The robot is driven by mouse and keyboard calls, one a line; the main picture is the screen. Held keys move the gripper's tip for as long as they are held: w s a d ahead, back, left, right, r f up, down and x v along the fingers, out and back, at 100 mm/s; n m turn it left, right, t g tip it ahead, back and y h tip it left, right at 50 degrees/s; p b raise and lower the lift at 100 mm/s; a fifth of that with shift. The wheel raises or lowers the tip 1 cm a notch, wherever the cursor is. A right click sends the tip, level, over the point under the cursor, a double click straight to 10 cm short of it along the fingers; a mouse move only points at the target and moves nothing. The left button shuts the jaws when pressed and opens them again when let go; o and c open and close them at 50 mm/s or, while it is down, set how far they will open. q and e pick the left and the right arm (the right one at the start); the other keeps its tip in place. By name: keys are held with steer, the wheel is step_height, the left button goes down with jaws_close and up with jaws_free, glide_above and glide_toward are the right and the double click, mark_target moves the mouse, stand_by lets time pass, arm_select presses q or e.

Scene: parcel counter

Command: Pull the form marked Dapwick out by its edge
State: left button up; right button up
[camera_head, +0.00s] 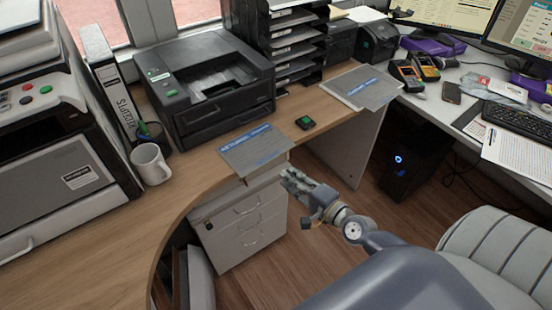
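A grey form with a blue stripe (256,148) lies flat at the front edge of the wooden counter, its near edge at or slightly past the counter's edge. A second grey form with a blue stripe (371,93) lies on white paper farther right, also near the counter's front edge. The print is too small to tell which is marked Dapwick. My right gripper (290,179) is in front of the counter, just right of and below the nearer form, apart from it. Nothing shows in it, and its finger gap is not clear. My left gripper is out of view.
A black printer (215,85) stands behind the nearer form, with a white mug (150,163) to its left. A small dark device (305,123) lies between the forms. A drawer unit (243,225) stands below, and a grey chair (500,250) is at right.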

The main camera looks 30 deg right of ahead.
mark_target(270, 160)
steer(key=shift+r+p+x, duration=0.2)
steer(key=shift+r+x, duration=0.1)
steer(key=shift+x, duration=1.2)
steer(key=shift+r+p+x, duration=0.15)
steer(key=shift+r+x, duration=0.1)
steer(key=shift+x, duration=1.2)
steer(key=shift+r+p+x, duration=0.2)
steer(key=shift+r+x, duration=0.1)
steer(key=shift+x, duration=1.2)
steer(key=shift+w+a, duration=0.1)
steer(key=shift+w, duration=0.05)
jaws_close()
